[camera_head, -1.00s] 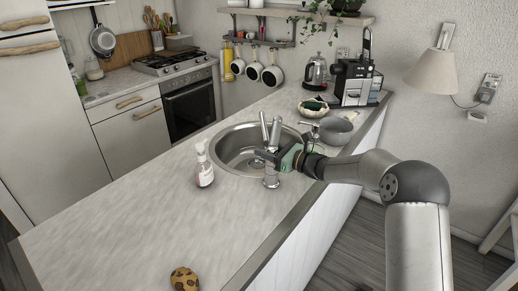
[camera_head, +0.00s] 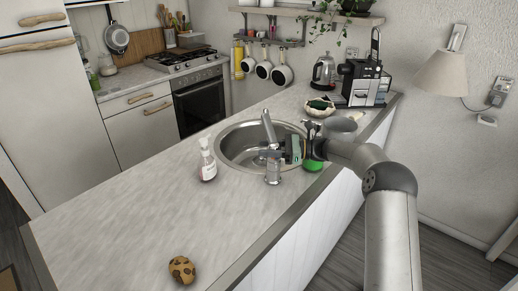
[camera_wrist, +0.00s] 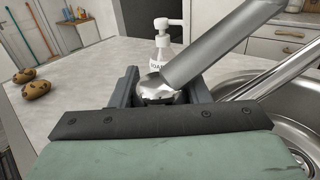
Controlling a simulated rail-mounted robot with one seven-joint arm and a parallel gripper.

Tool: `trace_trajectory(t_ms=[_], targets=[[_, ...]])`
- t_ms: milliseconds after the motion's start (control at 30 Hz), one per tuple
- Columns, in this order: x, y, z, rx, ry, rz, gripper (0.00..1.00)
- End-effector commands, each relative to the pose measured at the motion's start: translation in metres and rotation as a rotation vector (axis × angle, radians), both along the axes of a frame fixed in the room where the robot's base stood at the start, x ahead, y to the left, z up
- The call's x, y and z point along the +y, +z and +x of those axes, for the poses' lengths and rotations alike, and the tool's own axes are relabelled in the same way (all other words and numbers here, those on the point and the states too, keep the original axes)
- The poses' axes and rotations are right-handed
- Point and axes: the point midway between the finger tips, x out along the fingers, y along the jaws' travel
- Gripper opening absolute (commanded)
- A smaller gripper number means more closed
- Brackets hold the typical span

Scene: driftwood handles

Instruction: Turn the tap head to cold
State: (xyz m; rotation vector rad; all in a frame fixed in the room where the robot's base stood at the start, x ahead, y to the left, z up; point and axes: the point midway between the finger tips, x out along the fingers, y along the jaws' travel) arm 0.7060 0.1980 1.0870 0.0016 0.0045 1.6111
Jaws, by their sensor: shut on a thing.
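The chrome tap (camera_head: 272,174) stands at the near rim of the sink, with a metal bar rising from it. In the wrist view its rounded metal head (camera_wrist: 157,88) sits between the two dark fingers of my gripper (camera_wrist: 163,92). A grey lever (camera_wrist: 222,42) slants up and to the right from the head. A second metal bar, seemingly the spout (camera_wrist: 282,72), reaches over the basin. My gripper (camera_head: 276,154) is shut on the tap head, coming from the right. The finger pads' contact is partly hidden by the gripper body.
A soap bottle (camera_head: 207,162) stands left of the tap, close behind it in the wrist view (camera_wrist: 162,45). The sink (camera_head: 232,146) lies behind the tap. A spotted brown object (camera_head: 182,269) lies at the front. A bowl (camera_head: 319,107) and coffee machine (camera_head: 362,84) stand farther back.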

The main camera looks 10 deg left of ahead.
Motion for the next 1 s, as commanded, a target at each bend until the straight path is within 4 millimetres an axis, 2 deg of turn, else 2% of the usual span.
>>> trace_trajectory(t_ms=[367,400,433,467,767,867,1000], targets=[[-0.001,0.002,0.0,-0.001,0.001,0.005,0.01],[-0.001,0.002,0.0,-0.001,0.001,0.005,0.53],[-0.001,0.002,0.0,-0.001,0.001,0.005,0.62],[-0.001,0.002,0.0,-0.001,0.001,0.004,0.64],[-0.003,0.001,0.001,0.0,0.0,0.003,0.64],[-0.011,0.0,0.001,0.0,-0.002,0.002,0.64],[-0.036,-0.002,0.002,-0.002,-0.003,0.002,0.64]])
